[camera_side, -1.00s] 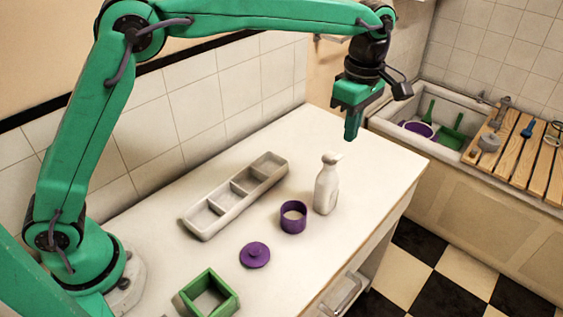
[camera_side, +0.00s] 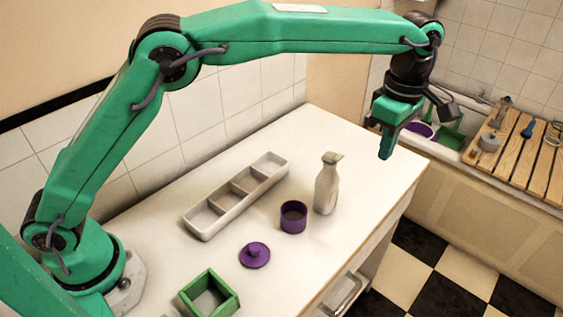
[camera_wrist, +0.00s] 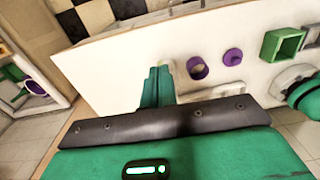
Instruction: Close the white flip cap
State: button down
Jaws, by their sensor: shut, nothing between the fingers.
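The white bottle (camera_side: 326,190) stands upright on the white counter. Its flip cap (camera_side: 332,157) is at the top, with a small part sticking out to the right; whether it is fully shut is too small to tell. My gripper (camera_side: 385,156) is shut and empty. In the side view it is to the right of the bottle, apart from it, with its fingertips at about the cap's picture height. In the wrist view my fingers (camera_wrist: 157,88) point over the counter, and the bottle is mostly hidden or hard to make out there.
A purple cup (camera_side: 293,217), a purple lid (camera_side: 255,255) and a green square box (camera_side: 209,294) lie left of the bottle. A white divided tray (camera_side: 237,196) is behind them. The counter edge (camera_side: 385,222) is to the right, before a basin with a wooden rack (camera_side: 522,150).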

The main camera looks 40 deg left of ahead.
jog(key=s+a+r+m+t, duration=0.2)
jog(key=a+r+m, duration=0.2)
jog(key=m, duration=0.5)
jog(key=s+a+r+m+t+h, duration=0.1)
jog(key=s+a+r+m, duration=0.1)
jog(key=a+r+m, duration=0.3)
jog(key=shift+a+m+t+h, duration=0.35)
jog(key=shift+a+m, duration=1.1)
jog(key=shift+m, duration=0.55)
jog(key=shift+f, duration=0.15)
send_over(340, 156)
jog(key=s+a, duration=0.1)
notch_tip(340, 156, down, 12)
jog(key=shift+s+r, duration=0.1)
jog(key=shift+r, duration=0.15)
jog(key=shift+d+f, duration=0.3)
jog(key=shift+f, duration=0.6)
